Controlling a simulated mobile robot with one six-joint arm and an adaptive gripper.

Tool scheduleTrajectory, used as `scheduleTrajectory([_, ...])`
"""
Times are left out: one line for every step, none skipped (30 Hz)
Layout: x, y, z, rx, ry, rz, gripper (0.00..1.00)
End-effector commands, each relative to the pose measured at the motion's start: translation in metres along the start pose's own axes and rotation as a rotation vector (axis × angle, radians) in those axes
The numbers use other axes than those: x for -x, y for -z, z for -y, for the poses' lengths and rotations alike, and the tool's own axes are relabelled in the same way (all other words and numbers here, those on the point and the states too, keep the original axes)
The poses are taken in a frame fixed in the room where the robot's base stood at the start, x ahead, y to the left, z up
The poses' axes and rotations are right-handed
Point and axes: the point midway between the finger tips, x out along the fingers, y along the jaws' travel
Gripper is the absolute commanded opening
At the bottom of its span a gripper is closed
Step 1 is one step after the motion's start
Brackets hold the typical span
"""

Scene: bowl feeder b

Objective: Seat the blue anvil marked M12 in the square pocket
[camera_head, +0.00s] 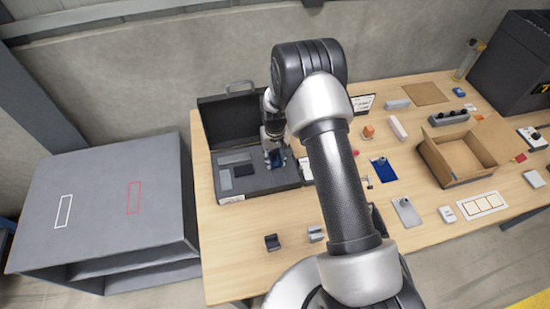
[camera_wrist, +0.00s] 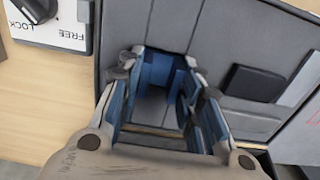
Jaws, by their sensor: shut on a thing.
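A grey foam-lined case (camera_head: 258,183) lies open at the left of the table, and my gripper (camera_head: 273,150) is low over its right part. A blue piece (camera_head: 277,158) shows at the fingertips. In the wrist view my gripper (camera_wrist: 160,95) is shut on the blue anvil (camera_wrist: 158,68), whose blue faces show between and along the fingers. No M12 marking is readable. The grey foam (camera_wrist: 225,30) shows around it. The square pocket cannot be made out, and I cannot tell whether the anvil's underside touches the foam.
A dark rectangular recess (camera_wrist: 255,82) lies to the right in the foam. A white plate marked LOCK and FREE (camera_wrist: 60,35) with a dark knob stands beside the case. The case lid (camera_head: 232,118) stands up behind. A cardboard box (camera_head: 455,155) and several small parts occupy the table's right.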

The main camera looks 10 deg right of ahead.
Motion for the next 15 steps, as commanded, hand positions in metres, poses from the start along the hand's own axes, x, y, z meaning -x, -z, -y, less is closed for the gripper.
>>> scheduleTrajectory([0.0000,0.0016,0.0000,0.000,0.000,-0.004,0.00])
scheduleTrajectory([0.0004,0.0017,0.0000,0.000,0.000,-0.004,0.00])
scheduleTrajectory([0.0009,0.0017,0.0000,0.000,0.000,-0.004,0.00])
scheduleTrajectory([0.0010,0.0017,0.0000,0.000,0.000,-0.004,0.00])
scheduleTrajectory([0.0010,0.0016,0.0000,0.000,0.000,-0.004,0.00])
scheduleTrajectory([0.0010,0.0015,0.0000,0.000,0.000,-0.004,0.00])
scheduleTrajectory([0.0005,0.0015,0.0000,0.000,0.000,-0.004,0.00])
scheduleTrajectory([-0.0003,0.0015,0.0000,0.000,0.000,-0.004,0.00])
scheduleTrajectory([-0.0019,0.0014,0.0000,0.000,0.000,-0.003,0.00])
scheduleTrajectory([-0.0031,0.0014,0.0000,0.000,0.000,-0.003,0.00])
scheduleTrajectory([-0.0042,0.0014,0.0000,0.000,0.000,-0.003,0.00])
scheduleTrajectory([-0.0033,0.0008,0.0000,0.000,0.000,-0.002,0.36])
scheduleTrajectory([-0.0031,0.0008,0.0000,0.000,0.000,-0.002,0.38])
scheduleTrajectory([-0.0030,0.0008,0.0000,0.000,0.000,-0.002,0.40])
scheduleTrajectory([-0.0030,0.0007,0.0000,0.000,0.000,-0.002,0.42])
